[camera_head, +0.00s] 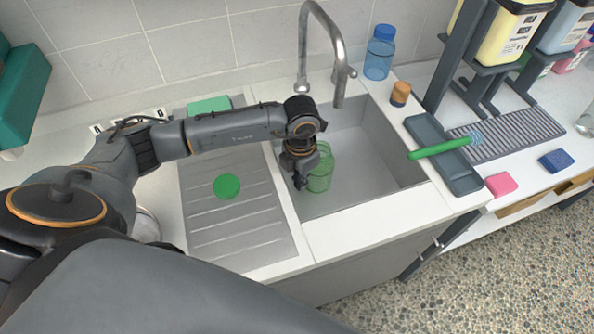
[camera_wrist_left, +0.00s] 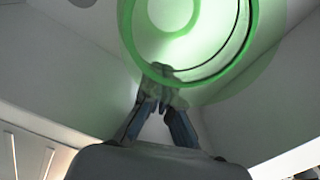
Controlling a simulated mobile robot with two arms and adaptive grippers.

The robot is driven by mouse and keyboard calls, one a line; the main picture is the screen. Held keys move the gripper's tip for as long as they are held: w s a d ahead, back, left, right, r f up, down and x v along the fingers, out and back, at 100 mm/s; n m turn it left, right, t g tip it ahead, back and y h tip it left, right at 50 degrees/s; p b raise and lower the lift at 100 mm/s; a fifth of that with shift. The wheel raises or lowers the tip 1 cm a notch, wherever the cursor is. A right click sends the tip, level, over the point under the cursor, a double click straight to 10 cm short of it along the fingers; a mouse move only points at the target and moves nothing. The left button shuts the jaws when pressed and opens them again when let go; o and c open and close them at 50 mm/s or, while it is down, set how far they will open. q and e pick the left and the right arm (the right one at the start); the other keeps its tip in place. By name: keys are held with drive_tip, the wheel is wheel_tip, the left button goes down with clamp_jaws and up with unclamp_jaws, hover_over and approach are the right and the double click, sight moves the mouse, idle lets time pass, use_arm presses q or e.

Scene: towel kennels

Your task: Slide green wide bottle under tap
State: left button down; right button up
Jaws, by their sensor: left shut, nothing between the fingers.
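The green wide bottle (camera_head: 321,169) is translucent and stands inside the sink basin, near its left side. It is open at the top; in the left wrist view its round green mouth (camera_wrist_left: 182,50) fills the upper middle. My left gripper (camera_head: 299,181) points down into the basin just left of the bottle. Its fingertips (camera_wrist_left: 162,97) are closed together with nothing between them, at the near edge of the bottle's rim; I cannot tell whether they touch it. The curved metal tap (camera_head: 340,62) rises behind the basin, its spout end above and behind the bottle. My right gripper is out of view.
The sink (camera_head: 385,150) has raised walls around the bottle, with free floor to its right. A green round lid (camera_head: 227,186) lies on the ribbed drainboard (camera_head: 240,235). A blue bottle (camera_head: 379,55), a brown-topped jar (camera_head: 400,93) and a green brush (camera_head: 440,149) are to the right.

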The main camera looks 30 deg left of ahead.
sight(309, 189)
use_arm(q)
drive_tip(key=shift+w+d, duration=0.2)
drive_tip(key=shift+w, duration=0.3)
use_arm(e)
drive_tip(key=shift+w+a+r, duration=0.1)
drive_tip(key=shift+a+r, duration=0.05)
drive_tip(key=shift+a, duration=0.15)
use_arm(q)
drive_tip(key=shift+w+d+f+b, duration=0.1)
drive_tip(key=shift+w+d+b, duration=0.1)
drive_tip(key=shift+w+b, duration=0.3)
drive_tip(key=shift+w+d+b, duration=0.2)
drive_tip(key=shift+w+b, duration=0.2)
drive_tip(key=shift+w, duration=0.1)
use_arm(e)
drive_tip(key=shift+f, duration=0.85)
